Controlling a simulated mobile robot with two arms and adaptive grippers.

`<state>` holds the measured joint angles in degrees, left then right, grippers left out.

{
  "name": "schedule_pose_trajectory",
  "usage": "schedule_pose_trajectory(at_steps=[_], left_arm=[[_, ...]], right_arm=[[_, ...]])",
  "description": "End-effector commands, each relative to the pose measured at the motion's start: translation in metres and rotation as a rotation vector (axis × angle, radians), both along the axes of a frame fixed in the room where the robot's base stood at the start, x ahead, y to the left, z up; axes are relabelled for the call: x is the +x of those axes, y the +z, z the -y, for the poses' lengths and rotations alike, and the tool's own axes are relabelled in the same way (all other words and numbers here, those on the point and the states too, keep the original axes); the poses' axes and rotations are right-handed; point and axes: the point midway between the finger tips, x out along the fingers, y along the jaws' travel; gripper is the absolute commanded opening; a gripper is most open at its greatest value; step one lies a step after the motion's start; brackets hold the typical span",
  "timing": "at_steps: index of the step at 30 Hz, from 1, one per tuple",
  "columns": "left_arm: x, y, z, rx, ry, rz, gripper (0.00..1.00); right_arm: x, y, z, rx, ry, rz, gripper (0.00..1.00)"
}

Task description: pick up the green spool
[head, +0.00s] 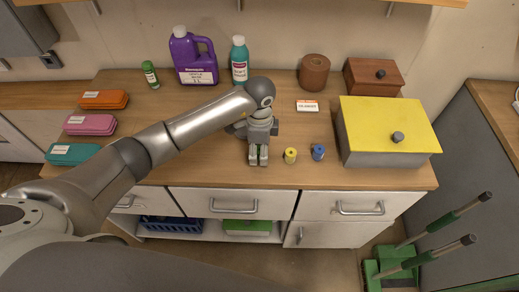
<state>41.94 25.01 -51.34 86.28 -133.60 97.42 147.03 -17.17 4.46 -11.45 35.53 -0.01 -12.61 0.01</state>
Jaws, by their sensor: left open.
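No green spool shows plainly in the head view; it may be hidden under or behind my left gripper. My left gripper (258,160) points down over the front middle of the counter, its fingers slightly apart. I cannot tell whether anything stands between them. A yellow spool (290,156) stands just right of the gripper, apart from it. A blue spool (318,152) stands further right. My right gripper is out of view.
A grey box with a yellow lid (385,122) stands at the right. Behind are a purple jug (194,58), teal bottle (240,62), green bottle (150,75), brown roll (313,73) and wooden box (373,76). Folded cloths or cases (90,124) lie left. A small label card (307,105) lies mid-counter.

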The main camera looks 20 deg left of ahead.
Motion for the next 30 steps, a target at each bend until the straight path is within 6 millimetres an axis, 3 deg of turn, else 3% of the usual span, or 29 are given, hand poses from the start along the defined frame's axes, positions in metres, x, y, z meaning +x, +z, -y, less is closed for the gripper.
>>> schedule_pose_trajectory(at_steps=[7, 17, 30], left_arm=[[0.0002, -0.0026, 0.0005, -0.001, -0.001, 0.001, 0.55], [0.0003, -0.0022, 0.0002, -0.001, 0.000, 0.001, 0.14], [0.0009, 0.0022, -0.0001, 0.000, 0.000, 0.002, 0.13]], right_arm=[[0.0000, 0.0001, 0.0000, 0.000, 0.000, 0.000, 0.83], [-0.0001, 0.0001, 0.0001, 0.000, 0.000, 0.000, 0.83], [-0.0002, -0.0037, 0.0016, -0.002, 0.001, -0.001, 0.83]])
